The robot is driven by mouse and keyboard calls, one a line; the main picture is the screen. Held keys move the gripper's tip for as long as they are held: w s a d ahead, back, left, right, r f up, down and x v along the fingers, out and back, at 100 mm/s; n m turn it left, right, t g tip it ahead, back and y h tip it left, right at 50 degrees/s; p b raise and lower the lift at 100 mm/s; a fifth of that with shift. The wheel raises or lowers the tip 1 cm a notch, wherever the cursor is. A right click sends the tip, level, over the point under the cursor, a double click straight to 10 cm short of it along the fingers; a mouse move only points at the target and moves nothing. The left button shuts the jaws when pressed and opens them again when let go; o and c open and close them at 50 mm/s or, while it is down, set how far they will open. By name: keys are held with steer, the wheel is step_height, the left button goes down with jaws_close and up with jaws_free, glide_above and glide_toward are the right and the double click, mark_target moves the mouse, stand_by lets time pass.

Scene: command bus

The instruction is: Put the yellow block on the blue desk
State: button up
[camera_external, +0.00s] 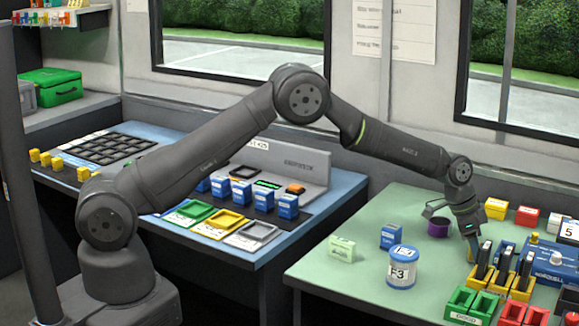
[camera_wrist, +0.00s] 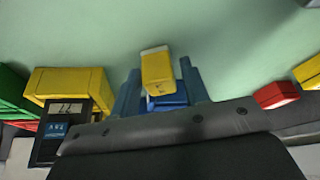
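A yellow block (camera_wrist: 157,75) lies between the blue fingers of my gripper (camera_wrist: 160,75) in the wrist view. Whether the fingers touch it or stand slightly apart from it is not clear. In the external view my gripper (camera_external: 470,238) points down low over the green table, and the yellow there (camera_external: 471,252) is mostly hidden by it. Another yellow block (camera_external: 495,208) stands farther back on the green table; a yellow block also shows at the right edge of the wrist view (camera_wrist: 309,72). The blue desk (camera_external: 345,188) is left of the green table.
A purple cup (camera_external: 438,227), blue block (camera_external: 391,236), F3 can (camera_external: 401,268) and pale green block (camera_external: 341,249) stand left. The blue desk holds trays, blue blocks (camera_external: 264,195) and a console (camera_external: 300,160).

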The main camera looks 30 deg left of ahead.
steer(key=shift+o, duration=0.2)
steer(key=shift+r, duration=0.15)
steer(key=shift+r, duration=0.25)
steer(key=v, duration=1.1)
steer(key=shift+o, duration=0.5)
steer(key=shift+a+r, duration=0.15)
steer(key=shift+r, duration=0.1)
steer(key=shift+r, duration=0.15)
